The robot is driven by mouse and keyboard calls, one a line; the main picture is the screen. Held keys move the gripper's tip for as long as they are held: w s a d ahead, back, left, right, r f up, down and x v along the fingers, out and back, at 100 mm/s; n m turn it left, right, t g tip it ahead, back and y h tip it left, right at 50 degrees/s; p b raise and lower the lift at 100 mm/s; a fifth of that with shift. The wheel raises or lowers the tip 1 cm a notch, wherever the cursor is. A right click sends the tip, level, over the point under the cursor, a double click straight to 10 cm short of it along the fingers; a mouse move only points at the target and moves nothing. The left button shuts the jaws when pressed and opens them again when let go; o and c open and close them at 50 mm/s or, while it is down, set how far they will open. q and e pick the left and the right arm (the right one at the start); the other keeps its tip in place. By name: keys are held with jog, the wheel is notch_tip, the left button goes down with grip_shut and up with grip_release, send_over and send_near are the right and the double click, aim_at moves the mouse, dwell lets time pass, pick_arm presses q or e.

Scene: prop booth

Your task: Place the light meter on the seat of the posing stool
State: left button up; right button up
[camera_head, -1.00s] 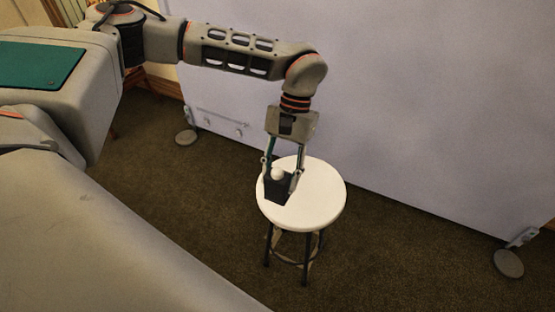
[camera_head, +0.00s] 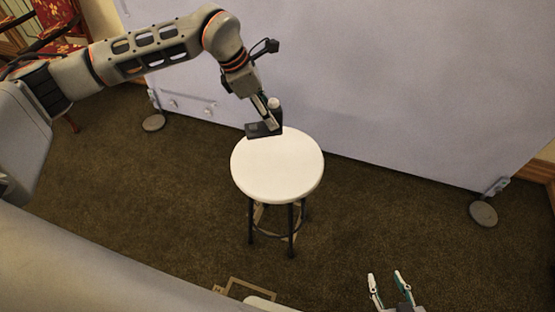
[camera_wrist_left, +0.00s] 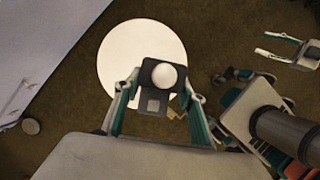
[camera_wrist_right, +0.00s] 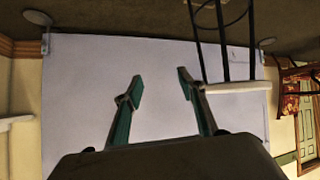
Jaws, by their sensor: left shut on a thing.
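The light meter is a dark block (camera_head: 262,130) with a white dome. My left gripper (camera_head: 270,112) is shut on it. In the head view it overlaps the far edge of the posing stool's round white seat (camera_head: 278,172); the gap beneath it is hard to judge. In the left wrist view the meter (camera_wrist_left: 154,102) sits between the two fingers, covering the lower part of the seat (camera_wrist_left: 135,48). My right gripper (camera_head: 391,284) is open and empty, low at the front right. In the right wrist view its fingers (camera_wrist_right: 160,88) stand apart.
A large pale panel (camera_head: 350,80) stands behind the stool on round feet (camera_head: 483,213). A red patterned chair (camera_head: 55,22) is at the back left. The seat is otherwise bare. Brown carpet (camera_head: 400,220) is open right of the stool.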

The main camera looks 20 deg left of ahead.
pick_arm(q)
jog(key=w+n+t+y+b, duration=0.2)
jog(key=w+n+y, duration=0.2)
jog(key=w+n, duration=0.5)
jog(key=f+n+b, duration=0.1)
jog(key=f, duration=0.5)
jog(key=s+f+b, duration=0.1)
jog(key=f, duration=0.6)
jog(key=s+f+n+b, duration=0.1)
jog(key=f, duration=0.5)
jog(key=shift+d+f+n, duration=0.3)
jog(key=shift+d+f, duration=0.05)
jog(key=shift+d, duration=0.05)
jog(key=shift+w, duration=0.1)
jog(key=o, duration=1.4)
jog(key=shift+o, duration=0.2)
jog(key=shift+r, duration=0.1)
